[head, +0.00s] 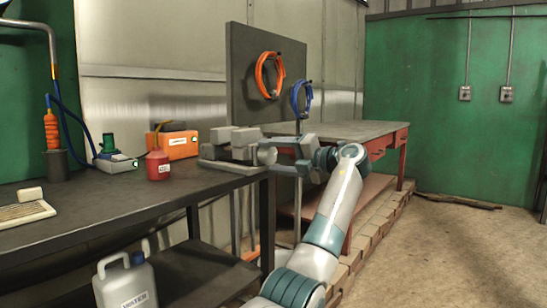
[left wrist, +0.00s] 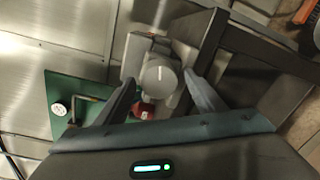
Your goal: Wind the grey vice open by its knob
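The grey vice (head: 232,148) sits at the right end of the dark workbench, its jaws in blocky light-grey pieces. Its round knob (head: 267,155) faces my left gripper. In the left wrist view the knob (left wrist: 159,78) shows face-on with a pale line near its top, and the vice body (left wrist: 138,54) lies behind it. My left gripper (head: 281,145) is at the knob's right in the head view. In the left wrist view its two fingers (left wrist: 162,80) are apart, one on each side of the knob, with visible gaps. Contact is not seen. My right gripper is not in view.
The dark workbench (head: 95,218) holds a red can (head: 157,166), an orange box (head: 178,144) and a small device (head: 116,162). A white water jug (head: 125,283) stands below. A grey panel with hose coils (head: 267,75) and a red-framed table (head: 340,131) stand behind.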

